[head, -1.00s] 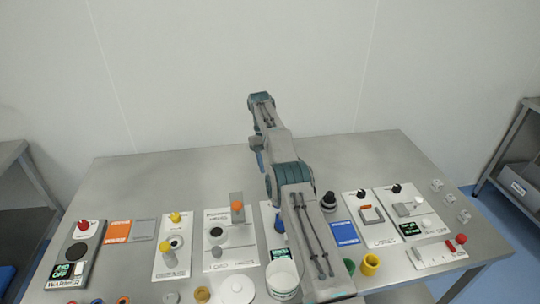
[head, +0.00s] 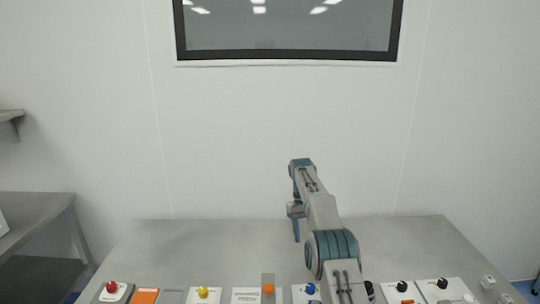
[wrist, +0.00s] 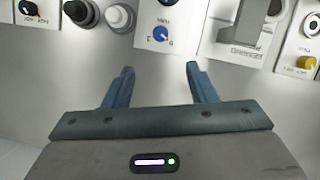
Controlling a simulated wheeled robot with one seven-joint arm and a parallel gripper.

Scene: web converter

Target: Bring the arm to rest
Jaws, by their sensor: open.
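My arm (head: 322,222) reaches out over the steel table (head: 200,248) in the head view, bent at its joints. My gripper (wrist: 160,68) is open in the wrist view, with its two blue fingers apart and nothing between them. In the head view only a small blue part of the gripper (head: 296,230) shows, hanging down from the arm's far end above the table. In the wrist view a white panel with a blue knob (wrist: 160,33) lies beyond the fingertips, apart from them.
Along the table's near side stand panels with a red button (head: 111,287), a yellow button (head: 203,292), an orange knob (head: 268,289) and black knobs (head: 402,286). The table's far part is bare. A wall with a dark window (head: 290,28) rises behind. A side bench (head: 35,215) stands left.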

